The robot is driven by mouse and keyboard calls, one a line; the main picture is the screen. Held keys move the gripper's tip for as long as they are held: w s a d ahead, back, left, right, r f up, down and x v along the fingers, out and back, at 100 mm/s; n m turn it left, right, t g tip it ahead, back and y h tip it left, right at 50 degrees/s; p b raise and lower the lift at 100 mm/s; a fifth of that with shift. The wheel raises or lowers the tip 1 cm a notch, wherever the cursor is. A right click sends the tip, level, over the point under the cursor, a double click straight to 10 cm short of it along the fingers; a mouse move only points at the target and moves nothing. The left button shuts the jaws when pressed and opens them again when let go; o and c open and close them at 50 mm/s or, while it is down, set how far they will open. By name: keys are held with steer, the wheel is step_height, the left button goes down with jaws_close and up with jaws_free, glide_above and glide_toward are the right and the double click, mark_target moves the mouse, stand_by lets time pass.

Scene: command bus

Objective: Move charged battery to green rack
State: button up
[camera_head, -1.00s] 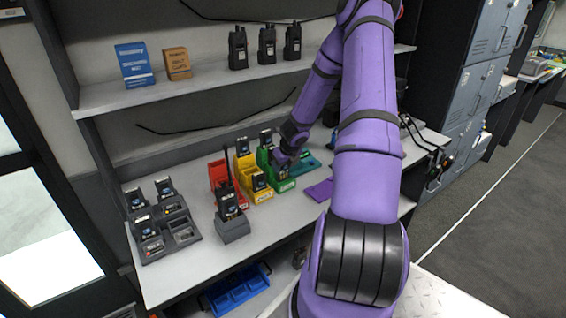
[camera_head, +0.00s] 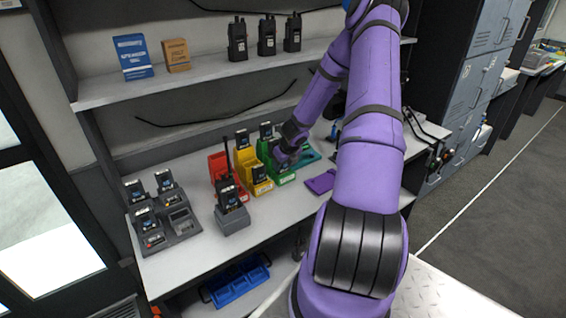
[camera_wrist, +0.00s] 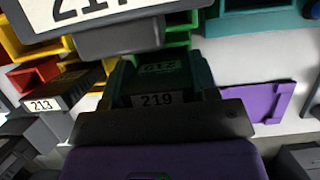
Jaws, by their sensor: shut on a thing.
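In the wrist view my gripper (camera_wrist: 162,88) is shut on a dark battery labelled 219 (camera_wrist: 158,98). Green rack walls (camera_wrist: 178,46) show just beyond it. The battery's lower end is hidden, so I cannot tell how deep it sits or whether it touches the rack. Another battery, labelled 217 (camera_wrist: 98,12), is close to the wrist camera.
Yellow (camera_head: 262,188) and red (camera_head: 217,163) racks stand left of the green one. A radio in a charger (camera_head: 231,219) and a multi-bay charger (camera_head: 181,226) are further left. A purple mat (camera_head: 320,182) lies to the right. The shelf (camera_head: 190,80) hangs above.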

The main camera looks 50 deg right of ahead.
steer(key=shift+f, duration=0.15)
stand_by(0.5)
steer(key=o, duration=1.2)
steer(key=shift+v, duration=5.35)
